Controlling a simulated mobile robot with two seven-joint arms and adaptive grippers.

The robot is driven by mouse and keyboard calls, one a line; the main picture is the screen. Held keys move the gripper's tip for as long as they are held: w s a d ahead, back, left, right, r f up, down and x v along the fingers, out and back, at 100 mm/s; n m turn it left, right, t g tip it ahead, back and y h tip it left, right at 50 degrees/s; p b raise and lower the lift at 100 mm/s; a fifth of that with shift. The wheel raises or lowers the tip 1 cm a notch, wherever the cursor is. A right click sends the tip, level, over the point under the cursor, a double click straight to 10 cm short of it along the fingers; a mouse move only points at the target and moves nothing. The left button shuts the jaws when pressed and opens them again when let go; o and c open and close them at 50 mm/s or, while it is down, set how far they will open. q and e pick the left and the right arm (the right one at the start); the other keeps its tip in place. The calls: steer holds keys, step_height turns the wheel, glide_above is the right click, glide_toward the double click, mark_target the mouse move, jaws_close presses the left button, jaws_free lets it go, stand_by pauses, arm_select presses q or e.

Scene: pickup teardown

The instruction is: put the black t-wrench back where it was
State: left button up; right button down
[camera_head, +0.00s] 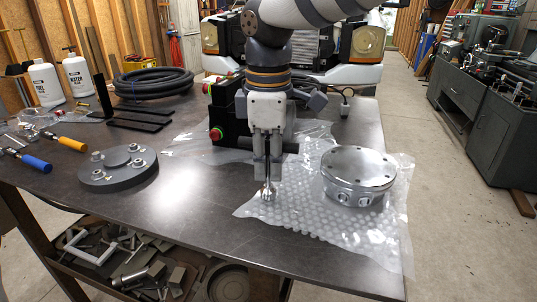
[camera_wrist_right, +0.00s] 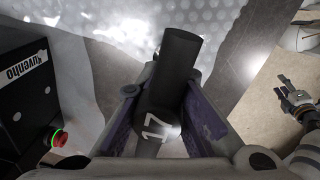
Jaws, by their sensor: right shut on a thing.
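The black t-wrench (camera_head: 290,148) is in my right gripper (camera_head: 268,178) above the workbench. Its dark crossbar lies level between the fingers, and a bright metal end shows below them over the bubble wrap's left edge. In the right wrist view, the thick black bar (camera_wrist_right: 180,55) sticks out from between the two fingers of the right gripper (camera_wrist_right: 165,105), with a white "17" on it. My left gripper (camera_wrist_right: 292,98) shows at the right of the wrist view, over the floor, its fingers apart and empty. It is not in the head view.
Bubble wrap (camera_head: 310,222) carries a round steel part (camera_head: 358,172) at right. A black box with a red button (camera_head: 216,134) stands just behind-left of the gripper. A grey bolted disc (camera_head: 118,172), screwdrivers (camera_head: 72,143), black bars (camera_head: 135,124) and coiled hose (camera_head: 152,82) lie left.

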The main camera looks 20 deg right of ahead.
steer(key=shift+f, duration=0.6)
stand_by(0.3)
steer(key=c, duration=1.6)
jaws_free()
